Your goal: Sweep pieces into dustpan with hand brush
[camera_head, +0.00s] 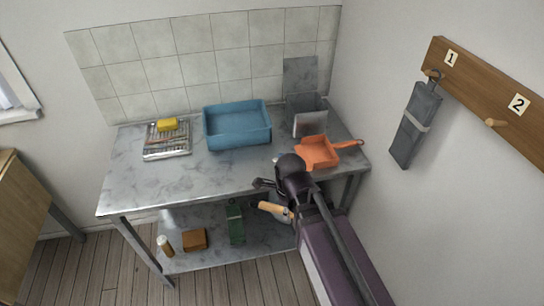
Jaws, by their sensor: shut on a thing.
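The orange dustpan (318,151) lies on the right part of the marble-look worktop, its handle pointing right. My gripper (262,195) is in front of the worktop's front edge, in the middle of the view. It is shut on what looks like the hand brush (271,209), whose pale wooden handle shows below the dark gripper. The brush's bristles cannot be made out clearly. A small pale speck (276,159) left of the dustpan may be a piece. My arm hides part of the worktop's front right.
A blue basin (238,140) stands at the worktop's back middle. A tray (166,148) with a yellow sponge (167,125) is at left. A grey upright holder (309,120) stands behind the dustpan. A bottle (235,222) and box (194,240) are on the lower shelf. The worktop's front left is clear.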

